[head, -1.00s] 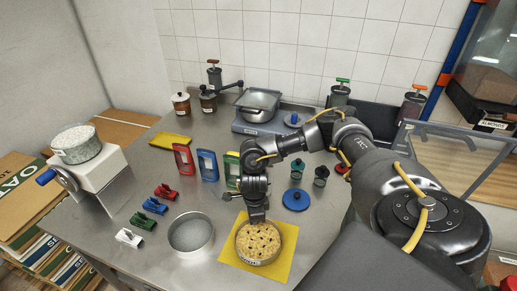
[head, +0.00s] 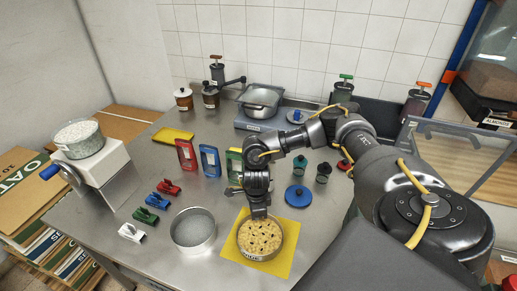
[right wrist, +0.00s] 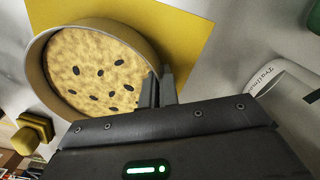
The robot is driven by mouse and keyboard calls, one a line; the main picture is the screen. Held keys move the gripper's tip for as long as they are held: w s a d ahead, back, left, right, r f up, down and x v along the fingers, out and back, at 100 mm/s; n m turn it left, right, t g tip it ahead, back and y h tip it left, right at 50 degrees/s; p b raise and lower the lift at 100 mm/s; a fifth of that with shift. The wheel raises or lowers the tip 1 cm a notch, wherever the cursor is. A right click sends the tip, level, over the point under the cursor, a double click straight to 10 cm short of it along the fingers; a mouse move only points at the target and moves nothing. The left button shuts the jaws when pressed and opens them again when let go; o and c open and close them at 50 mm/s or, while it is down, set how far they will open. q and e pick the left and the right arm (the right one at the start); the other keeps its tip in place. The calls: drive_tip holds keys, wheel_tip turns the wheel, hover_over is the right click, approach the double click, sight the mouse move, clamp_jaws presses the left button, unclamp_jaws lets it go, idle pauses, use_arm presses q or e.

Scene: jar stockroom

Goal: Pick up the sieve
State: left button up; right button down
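The sieve (head: 260,238) is a shallow round pan filled with pale yellow grain and dark bits, with a label on its near wall. It stands level on a yellow mat (head: 284,262). It also shows in the right wrist view (right wrist: 95,70). My right gripper (head: 259,212) points down at its far rim. In the right wrist view its fingers (right wrist: 158,90) are close together with the rim edge between them; the contact itself is partly hidden. My left gripper is in neither view.
An empty grey round pan (head: 193,232) stands left of the mat. Small red, green and white clips (head: 152,201) lie further left. Red and blue upright packs (head: 209,161) stand behind. A blue lid (head: 298,195) lies right of the gripper.

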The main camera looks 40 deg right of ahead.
sight(256, 232)
drive_tip(key=shift+r, duration=0.15)
drive_tip(key=shift+r+b, duration=0.25)
drive_tip(key=shift+b, duration=0.05)
drive_tip(key=r, duration=0.1)
drive_tip(key=r+b, duration=0.1)
drive_tip(key=shift+a+r, duration=0.2)
drive_tip(key=shift+r, duration=0.1)
drive_tip(key=s+a+r, duration=0.9)
drive_tip(key=s, duration=0.1)
drive_tip(key=shift+a+r+p, duration=0.2)
drive_tip(key=shift+r+p, duration=0.1)
drive_tip(key=shift+r, duration=0.05)
